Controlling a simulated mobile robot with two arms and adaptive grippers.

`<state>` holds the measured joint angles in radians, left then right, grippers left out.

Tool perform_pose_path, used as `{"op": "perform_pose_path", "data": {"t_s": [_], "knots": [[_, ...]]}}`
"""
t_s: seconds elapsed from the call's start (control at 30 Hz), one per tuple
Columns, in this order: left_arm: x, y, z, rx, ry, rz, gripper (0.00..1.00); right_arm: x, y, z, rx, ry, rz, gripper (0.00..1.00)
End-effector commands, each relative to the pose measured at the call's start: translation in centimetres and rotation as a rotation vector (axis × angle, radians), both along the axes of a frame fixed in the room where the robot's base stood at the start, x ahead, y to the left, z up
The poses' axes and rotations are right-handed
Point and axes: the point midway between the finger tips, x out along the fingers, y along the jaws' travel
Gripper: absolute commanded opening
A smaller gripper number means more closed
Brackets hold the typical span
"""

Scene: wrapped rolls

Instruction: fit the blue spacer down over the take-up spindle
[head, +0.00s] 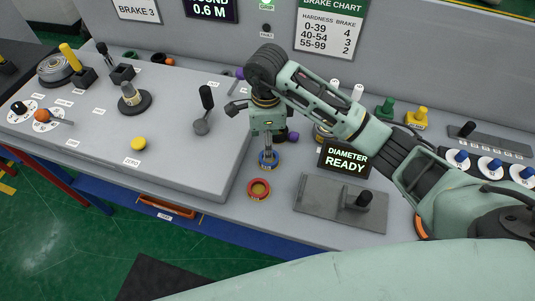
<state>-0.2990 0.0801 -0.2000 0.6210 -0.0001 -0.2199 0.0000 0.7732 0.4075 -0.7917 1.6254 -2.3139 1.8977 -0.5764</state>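The blue spacer (268,160) is a small blue ring with a yellowish inner edge, on the grey bench near its front. My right gripper (268,152) points down from above, its fingertips at the ring. The view is too small to tell whether the fingers grip the ring or only reach it. A short metal post on a black round base (133,103), on the raised panel at left, may be the take-up spindle; I cannot read its label. No ring shows around it. My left gripper is not in view.
A red ring (259,190) lies just in front of the blue one. A grey plate with a black knob (363,200) and the "DIAMETER READY" display (345,160) are at right. A black lever (206,105) and yellow button (139,144) stand on the left panel.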

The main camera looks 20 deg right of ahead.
Motion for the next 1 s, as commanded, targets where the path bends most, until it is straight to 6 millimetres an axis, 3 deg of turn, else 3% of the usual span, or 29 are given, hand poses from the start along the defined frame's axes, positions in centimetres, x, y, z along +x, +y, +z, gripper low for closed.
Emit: {"op": "perform_pose_path", "data": {"t_s": [0.43, 0.6, 0.87, 1.0], "knots": [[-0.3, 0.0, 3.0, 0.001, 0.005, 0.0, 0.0, -0.4, -0.8, -5.2, -0.004, 0.01, -0.003, 0.58], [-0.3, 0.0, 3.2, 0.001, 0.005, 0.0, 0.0, -0.2, -0.8, -7.3, -0.004, 0.004, -0.001, 0.58], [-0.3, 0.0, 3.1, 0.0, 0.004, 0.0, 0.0, -0.1, -0.8, -7.6, -0.003, 0.002, 0.0, 0.58], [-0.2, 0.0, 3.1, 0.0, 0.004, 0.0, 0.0, -0.1, -0.8, -7.6, -0.003, 0.002, 0.0, 0.45]]}}
